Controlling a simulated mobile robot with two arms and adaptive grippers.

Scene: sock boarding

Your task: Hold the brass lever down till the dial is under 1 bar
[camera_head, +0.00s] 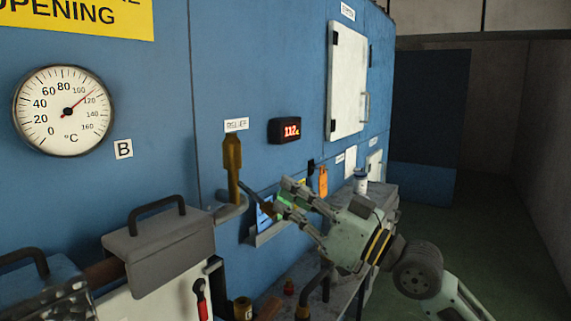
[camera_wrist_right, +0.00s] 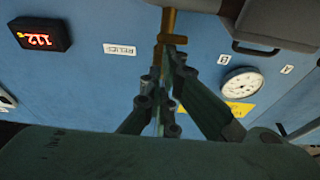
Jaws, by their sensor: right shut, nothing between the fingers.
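The brass relief valve (camera_head: 232,160) stands upright on the blue wall below a RELIEF label (camera_head: 236,125). In the right wrist view the brass valve (camera_wrist_right: 168,25) shows just beyond the closed fingertips (camera_wrist_right: 168,62). The round dial (camera_head: 63,110) is marked in °C, its red needle between 100 and 120. No bar dial can be made out. My left gripper is out of view.
A red digital display (camera_head: 284,130) reads about 112. A grey lidded box (camera_head: 165,240) with a handle stands at lower left. An orange tag (camera_head: 323,181) and a white bottle (camera_head: 361,181) are beyond my gripper. Open floor lies at right.

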